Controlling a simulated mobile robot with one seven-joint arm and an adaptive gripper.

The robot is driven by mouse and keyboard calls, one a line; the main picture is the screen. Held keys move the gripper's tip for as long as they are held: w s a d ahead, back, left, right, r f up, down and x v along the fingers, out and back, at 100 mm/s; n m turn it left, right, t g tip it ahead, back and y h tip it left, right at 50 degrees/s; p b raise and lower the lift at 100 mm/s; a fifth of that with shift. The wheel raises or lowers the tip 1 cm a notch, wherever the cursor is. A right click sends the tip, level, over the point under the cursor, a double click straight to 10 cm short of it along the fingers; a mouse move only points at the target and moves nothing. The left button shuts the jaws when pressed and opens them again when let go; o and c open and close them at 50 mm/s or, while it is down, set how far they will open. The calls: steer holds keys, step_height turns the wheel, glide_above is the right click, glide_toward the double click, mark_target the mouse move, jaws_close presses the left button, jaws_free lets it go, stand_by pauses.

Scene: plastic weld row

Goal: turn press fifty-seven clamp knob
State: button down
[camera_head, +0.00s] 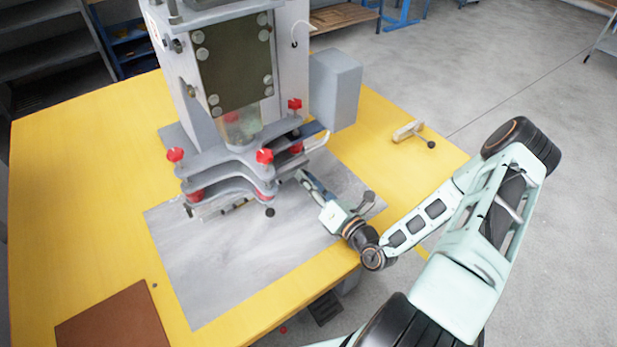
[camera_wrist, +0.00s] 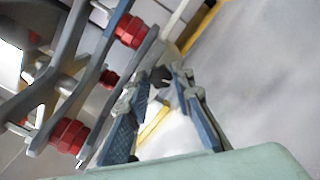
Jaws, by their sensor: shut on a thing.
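The press (camera_head: 235,75) stands on the yellow table, with red star-shaped knobs on its grey clamp plates. Red knobs show at its left (camera_head: 176,154), front (camera_head: 265,156) and right rear (camera_head: 295,104), with more red parts below the plates. A black ball (camera_head: 270,211) hangs under the front of the clamp. My gripper (camera_head: 302,176) is low at the right side of the clamp plates. In the wrist view, a small dark knob (camera_wrist: 159,75) shows between my fingertips, and red knobs (camera_wrist: 131,30) (camera_wrist: 69,135) lie to their left. The exact contact is hard to see.
A grey sheet (camera_head: 215,265) covers the table in front of the press. A brown mat (camera_head: 115,320) lies at the front left. A grey box (camera_head: 336,88) adjoins the press's right side. A small block with a black-tipped lever (camera_head: 410,131) lies farther right.

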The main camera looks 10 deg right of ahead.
stand_by(0.4)
steer(key=c, duration=1.7)
jaws_free()
steer(key=v, duration=1.2)
steer(key=shift+a, duration=0.1)
